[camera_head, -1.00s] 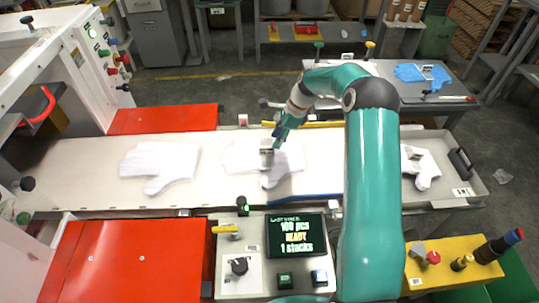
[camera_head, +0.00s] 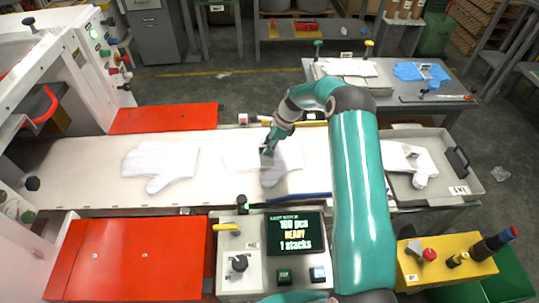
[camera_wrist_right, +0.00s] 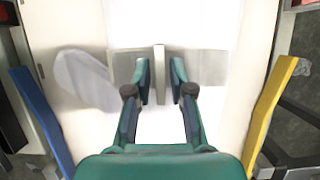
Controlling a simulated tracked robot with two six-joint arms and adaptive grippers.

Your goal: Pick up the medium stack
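A white glove-shaped stack (camera_head: 287,160) lies mid-belt with a small clip-like bar on it. In the right wrist view this bar (camera_wrist_right: 159,75) is upright between the fingers of my right gripper (camera_wrist_right: 160,73). The fingers are apart, with a narrow gap on each side of the bar. In the head view my right gripper (camera_head: 268,147) is low over this stack and hides part of it. Another white glove stack (camera_head: 160,165) lies to the left on the belt, and one (camera_head: 408,160) lies in the grey tray at right. Which is medium I cannot tell. My left gripper is not in view.
A blue bar (camera_head: 300,198) runs along the near belt edge and a yellow bar (camera_head: 307,123) along the far edge. The control panel (camera_head: 295,235) stands in front. The grey tray (camera_head: 460,187) is at right.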

